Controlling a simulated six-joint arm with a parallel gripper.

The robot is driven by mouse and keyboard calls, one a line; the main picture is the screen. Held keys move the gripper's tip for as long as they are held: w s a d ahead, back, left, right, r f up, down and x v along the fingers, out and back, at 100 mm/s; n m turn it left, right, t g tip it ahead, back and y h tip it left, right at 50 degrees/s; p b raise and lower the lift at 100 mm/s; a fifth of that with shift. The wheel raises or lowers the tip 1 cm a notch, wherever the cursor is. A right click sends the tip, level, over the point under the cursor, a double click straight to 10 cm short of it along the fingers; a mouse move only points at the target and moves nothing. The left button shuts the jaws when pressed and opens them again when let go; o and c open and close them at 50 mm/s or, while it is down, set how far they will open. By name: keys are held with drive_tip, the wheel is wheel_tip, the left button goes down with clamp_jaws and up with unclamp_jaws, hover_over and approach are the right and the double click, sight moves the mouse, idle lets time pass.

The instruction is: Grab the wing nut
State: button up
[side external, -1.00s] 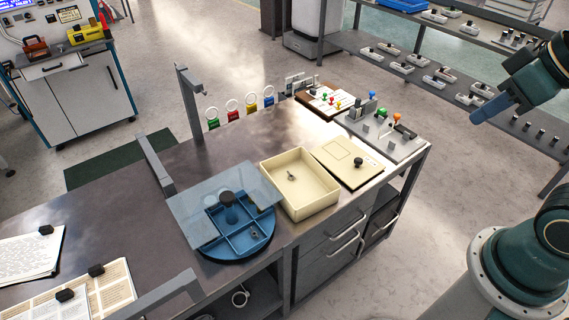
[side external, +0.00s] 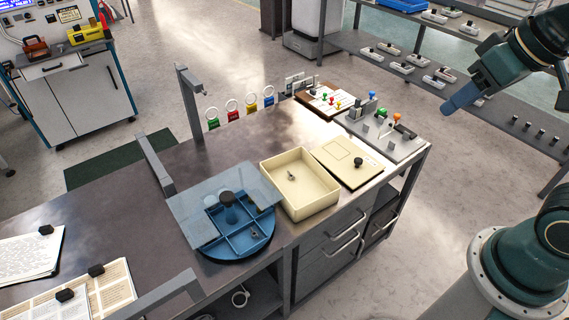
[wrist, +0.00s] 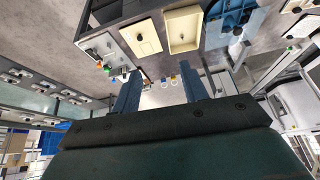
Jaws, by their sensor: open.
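A small grey metal piece (side external: 291,175), which looks like the wing nut, lies inside the open cream box (side external: 331,203) on the bench. Another small grey part (side external: 254,234) lies in a compartment of the round blue tray (side external: 236,254); its shape is too small to tell. A clear plate (side external: 190,210) covers part of that tray. My gripper (side external: 450,107) is up at the right, beyond the bench and far from the box. In the wrist view my gripper (wrist: 161,75) has its two blue fingers apart with nothing between them. The cream box (wrist: 197,45) shows at the top there.
A post (side external: 190,100) and rails (side external: 155,163) rise from the bench. Shelves (side external: 410,60) stand behind my gripper.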

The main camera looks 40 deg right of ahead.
drive_tip(key=w+a+f+m+g+h, duration=0.1)
drive_tip(key=w+a+f+m, duration=0.15)
drive_tip(key=w+f, duration=0.4)
drive_tip(key=w+a+f+m, duration=0.1)
drive_tip(key=w+a+f, duration=0.2)
drive_tip(key=w, duration=0.6)
drive_tip(key=w+a+f+m+g+h, duration=0.1)
drive_tip(key=w+a+f, duration=0.1)
drive_tip(key=w+f, duration=0.45)
drive_tip(key=w+a+f+m, duration=0.1)
drive_tip(key=w+a+f, duration=0.1)
drive_tip(key=f, duration=0.3)
drive_tip(key=w+a+f, duration=0.2)
drive_tip(key=w+f, duration=0.2)
drive_tip(key=f, duration=0.1)
drive_tip(key=shift+m+h, duration=0.3)
drive_tip(key=shift+m, duration=0.05)
drive_tip(key=shift+f, duration=0.1)
hover_over(292, 175)
drive_tip(key=s+a, duration=0.2)
drive_tip(key=shift+d+f, duration=0.15)
drive_tip(key=shift+f, duration=1.8)
drive_tip(key=shift+d+f, duration=0.1)
drive_tip(key=shift+f, duration=1.85)
drive_tip(key=shift+x, duration=2.55)
drive_tip(key=shift+w, duration=0.1)
drive_tip(key=shift+c, duration=0.4)
